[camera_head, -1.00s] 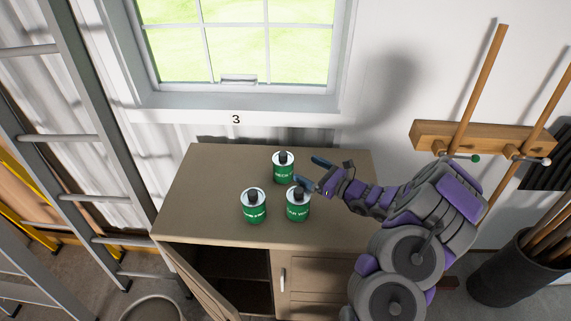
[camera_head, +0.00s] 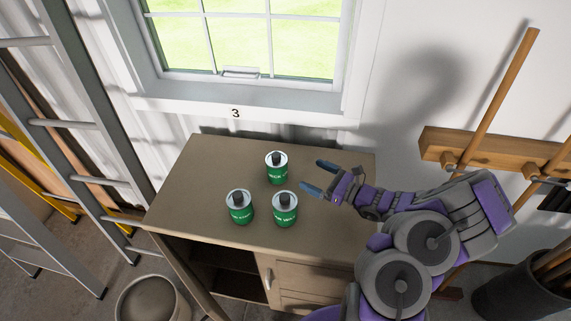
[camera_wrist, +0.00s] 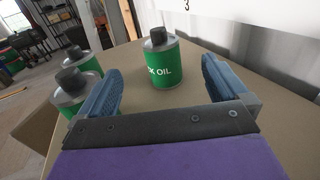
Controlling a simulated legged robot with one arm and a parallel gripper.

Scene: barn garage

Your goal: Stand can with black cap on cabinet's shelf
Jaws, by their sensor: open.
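Three green cans with black caps stand upright on the cabinet top: a back can (camera_head: 276,168), a front left can (camera_head: 240,208) and a front right can (camera_head: 284,210). My gripper (camera_head: 315,176) is open and empty to the right of the back can, above the top. In the wrist view, the back can (camera_wrist: 165,60), with "OIL" on its label, stands ahead between my open fingers (camera_wrist: 160,88). The other two cans are at the left, partly behind the left finger. The cabinet (camera_head: 335,227) has an open compartment (camera_head: 235,285) at its lower left; its inside is dark.
The cabinet door (camera_head: 188,275) is swung open at the left. A bucket (camera_head: 150,300) stands on the floor beside it. A ladder (camera_head: 95,130) leans at the left. A wooden tool rack (camera_head: 480,155) is on the right wall. The cabinet top is clear around the cans.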

